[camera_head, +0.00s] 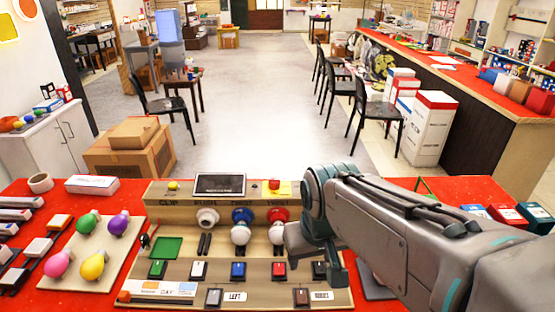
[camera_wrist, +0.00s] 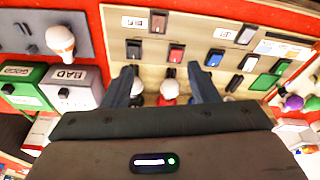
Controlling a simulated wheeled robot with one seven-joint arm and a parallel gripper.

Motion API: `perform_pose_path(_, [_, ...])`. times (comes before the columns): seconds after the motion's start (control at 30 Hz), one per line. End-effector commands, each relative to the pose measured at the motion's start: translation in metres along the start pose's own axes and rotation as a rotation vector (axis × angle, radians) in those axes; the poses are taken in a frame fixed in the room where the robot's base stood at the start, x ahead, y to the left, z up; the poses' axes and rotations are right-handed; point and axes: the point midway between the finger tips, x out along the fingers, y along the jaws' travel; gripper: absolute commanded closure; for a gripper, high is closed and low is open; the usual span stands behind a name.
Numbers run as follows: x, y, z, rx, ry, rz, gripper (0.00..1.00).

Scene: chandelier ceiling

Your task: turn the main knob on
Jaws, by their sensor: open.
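A wide beige test board (camera_head: 160,218) stands on the red table. A red knob (camera_head: 274,184) sits on a yellow square at its top right, beside a dark screen (camera_head: 220,184). I cannot read whether this is the main knob, nor its setting. My gripper (camera_head: 316,256) is over the right part of the board, to the right of and nearer than the knob. The knob does not show there.
Several coloured switches (camera_head: 238,270) line the front. Coloured bulbs on a tray (camera_head: 110,260) lie left.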

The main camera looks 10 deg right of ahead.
Motion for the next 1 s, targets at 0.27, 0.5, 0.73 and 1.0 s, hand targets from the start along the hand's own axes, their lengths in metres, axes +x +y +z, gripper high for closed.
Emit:
perform_pose_path(0.27, [-0.030, 0.005, -0.095, -0.043, -0.058, 0.027, 0.46])
perform_pose_path(0.5, [-0.037, 0.004, -0.175, -0.092, -0.106, 0.031, 0.46])
perform_pose_path(0.73, [-0.030, 0.001, -0.245, -0.133, -0.150, 0.020, 0.46])
perform_pose_path(1.0, [-0.005, 0.004, -0.315, -0.162, -0.200, -0.004, 0.46])
